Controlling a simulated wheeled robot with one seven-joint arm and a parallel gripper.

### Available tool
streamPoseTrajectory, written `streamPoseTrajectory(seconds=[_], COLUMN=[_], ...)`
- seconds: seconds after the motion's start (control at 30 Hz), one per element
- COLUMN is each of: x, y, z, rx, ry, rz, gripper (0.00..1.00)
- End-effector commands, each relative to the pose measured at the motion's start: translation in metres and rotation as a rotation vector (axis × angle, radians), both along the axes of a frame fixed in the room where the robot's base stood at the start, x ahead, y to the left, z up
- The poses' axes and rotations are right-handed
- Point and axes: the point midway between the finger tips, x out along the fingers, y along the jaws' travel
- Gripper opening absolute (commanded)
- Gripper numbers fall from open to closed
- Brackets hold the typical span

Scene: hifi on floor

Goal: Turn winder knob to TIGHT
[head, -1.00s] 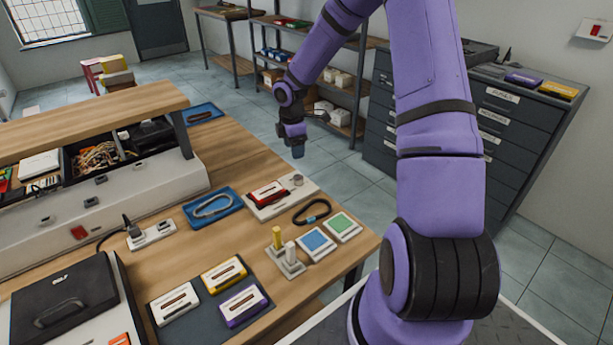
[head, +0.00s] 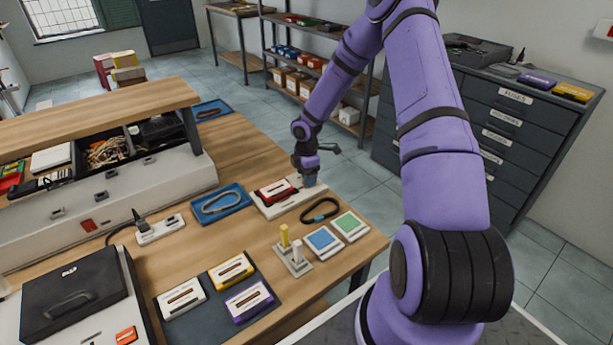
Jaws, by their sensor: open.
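The winder is a white base (head: 285,206) on the workbench, with a red cassette (head: 273,190) lying on it. Its knob, at the right end of the base, is mostly hidden by my gripper. My gripper (head: 308,181) points down right at that end of the base, over or around the knob. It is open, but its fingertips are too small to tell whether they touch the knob. No TIGHT marking is readable from here.
A dark cable loop (head: 320,210) and a blue and a green card (head: 323,239) lie in front of the winder. A blue tray (head: 220,205) is to its left. Drawers (head: 480,120) stand behind right.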

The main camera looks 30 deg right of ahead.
Motion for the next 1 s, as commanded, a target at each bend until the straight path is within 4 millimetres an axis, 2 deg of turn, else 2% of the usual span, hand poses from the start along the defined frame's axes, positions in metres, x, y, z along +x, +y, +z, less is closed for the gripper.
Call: streamPoseTrajectory(seconds=[0.37,0.4,0.6,1.0], x=[0.0001,0.0001,0.0001,0.0004], y=[0.0001,0.0001,0.0001,0.0002], z=[-0.0068,-0.0068,-0.0066,-0.0063], rx=[0.000,0.000,0.000,-0.002], ry=[0.000,0.000,0.000,0.000], rz=[-0.001,-0.001,-0.001,-0.059], gripper=[0.63,0.61,0.15,0.14])
